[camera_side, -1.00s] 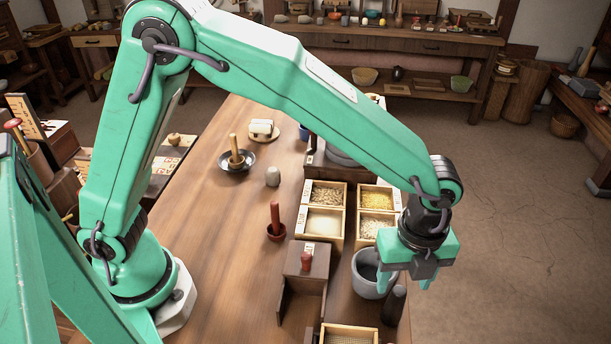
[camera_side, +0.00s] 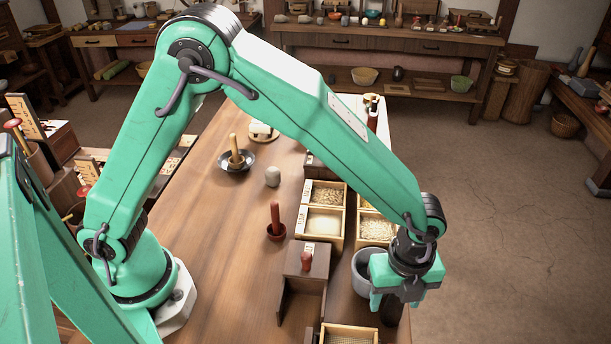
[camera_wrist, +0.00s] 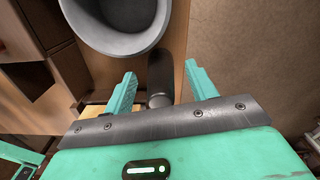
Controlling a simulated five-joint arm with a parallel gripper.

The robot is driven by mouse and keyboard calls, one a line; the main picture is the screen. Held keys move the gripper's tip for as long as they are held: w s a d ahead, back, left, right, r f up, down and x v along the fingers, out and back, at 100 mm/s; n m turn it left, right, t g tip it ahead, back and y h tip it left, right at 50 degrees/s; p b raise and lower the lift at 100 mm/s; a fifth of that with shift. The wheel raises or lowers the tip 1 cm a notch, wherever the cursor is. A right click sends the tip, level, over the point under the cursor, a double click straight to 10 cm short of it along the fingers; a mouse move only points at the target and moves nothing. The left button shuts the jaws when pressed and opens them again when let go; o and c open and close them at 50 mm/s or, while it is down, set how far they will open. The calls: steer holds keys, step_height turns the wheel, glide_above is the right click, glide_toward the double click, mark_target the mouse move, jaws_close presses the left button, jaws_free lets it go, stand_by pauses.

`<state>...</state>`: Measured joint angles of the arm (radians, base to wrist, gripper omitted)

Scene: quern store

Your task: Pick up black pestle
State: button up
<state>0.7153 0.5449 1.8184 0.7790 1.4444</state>
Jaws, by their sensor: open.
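The black pestle (camera_side: 392,314) stands near the right edge of the table, in front of a grey mortar (camera_side: 362,272). My gripper (camera_side: 396,301) is over it, and the gripper hides the pestle's upper part in the side view. In the wrist view the pestle (camera_wrist: 160,72) shows as a dark cylinder with a greyer near end, between the two green fingers of my gripper (camera_wrist: 160,78). The fingers are apart, with a gap visible on each side of the pestle. I see no contact.
The grey mortar (camera_wrist: 125,28) is close beside the pestle. A brown wooden stand (camera_side: 303,285) with a red-knobbed piece is to the left. Compartment boxes of grain (camera_side: 324,215) lie behind. A red pestle (camera_side: 276,216) stands in a small bowl. The floor right of the table is clear.

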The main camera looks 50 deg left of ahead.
steer(key=shift+f, duration=0.75)
steer(key=c, duration=1.1)
steer(key=shift+r, duration=0.1)
steer(key=shift+r, duration=4.95)
